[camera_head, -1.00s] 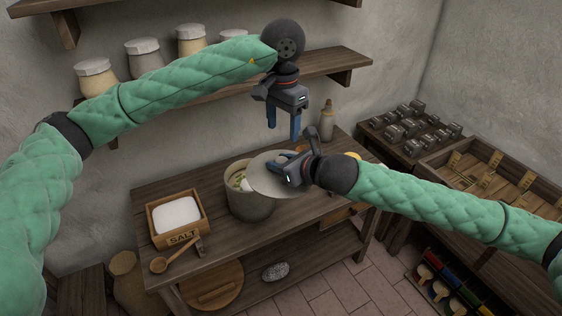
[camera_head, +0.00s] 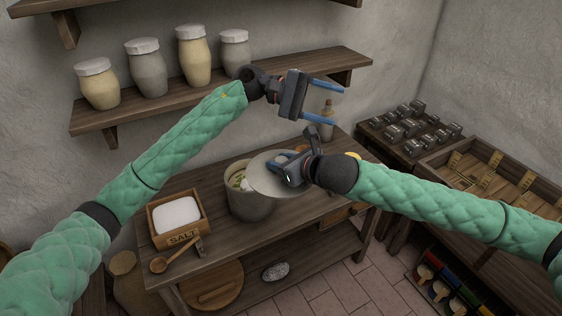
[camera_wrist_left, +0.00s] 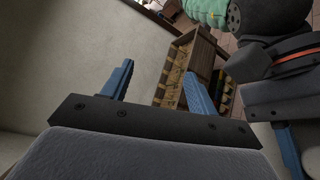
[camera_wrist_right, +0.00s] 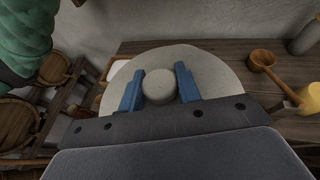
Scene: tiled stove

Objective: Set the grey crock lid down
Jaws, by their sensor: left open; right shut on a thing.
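The grey crock lid (camera_head: 262,179) is a flat round disc, held by my right gripper (camera_head: 284,165) just right of and partly over the open grey crock (camera_head: 249,204). In the right wrist view, my right gripper (camera_wrist_right: 160,88) is shut on the lid's round knob (camera_wrist_right: 158,86), with the lid disc (camera_wrist_right: 215,75) spread below it. The crock shows pale and green contents at its uncovered left side. My left gripper (camera_head: 325,87) is open and empty above the table, pointing right near the shelf; its two blue fingers also show in the left wrist view (camera_wrist_left: 158,88).
On the wooden table (camera_head: 195,180) stand a salt box (camera_head: 178,213), a wooden spoon (camera_head: 172,260) and a bottle (camera_head: 327,120). Several jars (camera_head: 148,70) line the shelf. A ladle (camera_wrist_right: 262,62) lies right of the lid in the right wrist view. A bench with metal weights (camera_head: 408,125) stands right.

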